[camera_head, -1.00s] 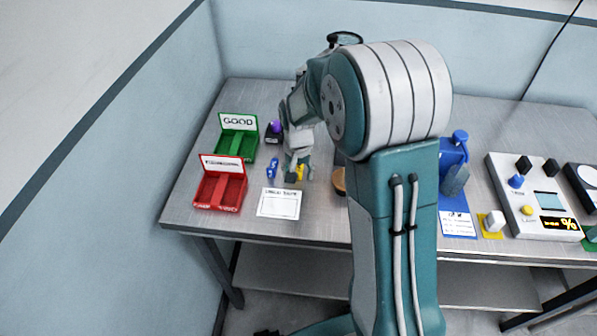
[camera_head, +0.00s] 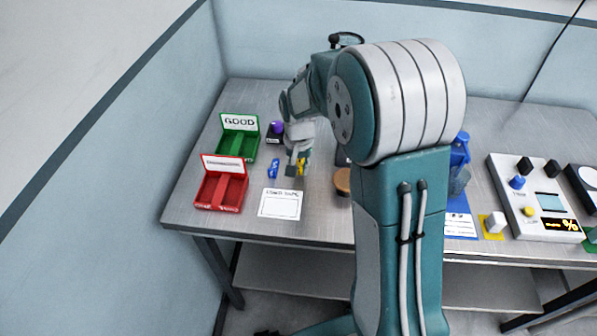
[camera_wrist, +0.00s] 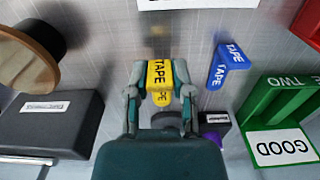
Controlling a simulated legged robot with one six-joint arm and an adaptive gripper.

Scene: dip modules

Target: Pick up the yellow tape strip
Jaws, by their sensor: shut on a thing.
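The yellow tape strip (camera_wrist: 158,76), marked TAPE, is between the two fingers of my gripper (camera_wrist: 160,92) in the wrist view. The fingers are shut on it from both sides. In the head view the strip (camera_head: 302,167) shows as a small yellow patch beside my gripper (camera_head: 297,168), partly hidden by a finger. It is low over the table, and I cannot tell whether it touches the surface. A blue tape strip (camera_wrist: 231,62) stands apart to the right in the wrist view; it also shows in the head view (camera_head: 273,169).
A red bin (camera_head: 221,190) and a green GOOD bin (camera_head: 238,143) stand at the left. A white card (camera_head: 281,204) lies in front. A purple-topped dark item (camera_head: 276,131) and a round brown object (camera_head: 342,181) are close by. Devices (camera_head: 530,200) fill the right.

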